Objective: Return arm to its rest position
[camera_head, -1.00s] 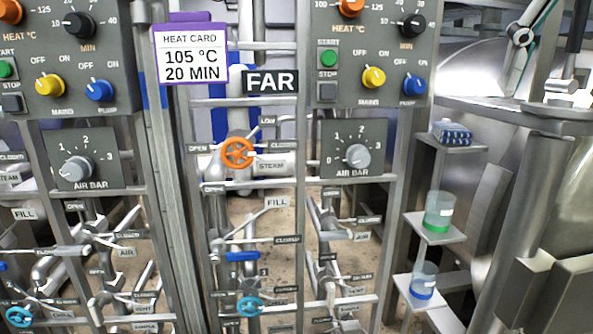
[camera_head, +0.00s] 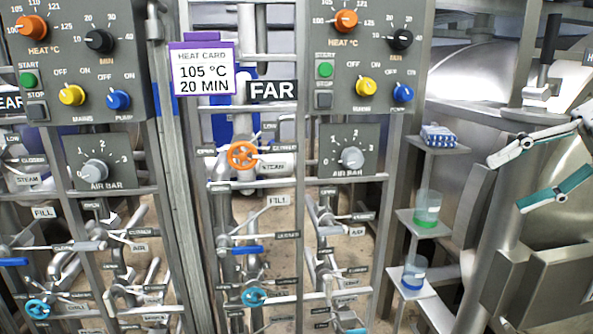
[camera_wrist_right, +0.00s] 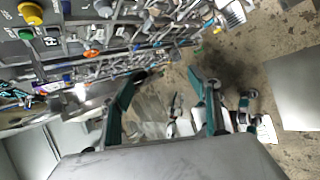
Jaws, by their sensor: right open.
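My right gripper (camera_head: 535,170) is at the right edge of the head view, in front of the large metal vessel. Its two teal-tipped fingers are spread apart with nothing between them. In the right wrist view the same gripper (camera_wrist_right: 163,82) shows its two teal fingers wide apart, with floor and metalwork beyond them. It is clear of the control panels and the shelves. My left gripper is not in the head view.
Two control panels (camera_head: 370,90) with knobs and valve pipes fill the left and middle. A purple-topped heat card (camera_head: 203,72) reads 105 °C, 20 MIN. Small shelves hold a blue-and-white pack (camera_head: 446,136), a green-based cup (camera_head: 427,208) and a blue-based cup (camera_head: 413,273). The metal vessel (camera_head: 470,65) stands at right.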

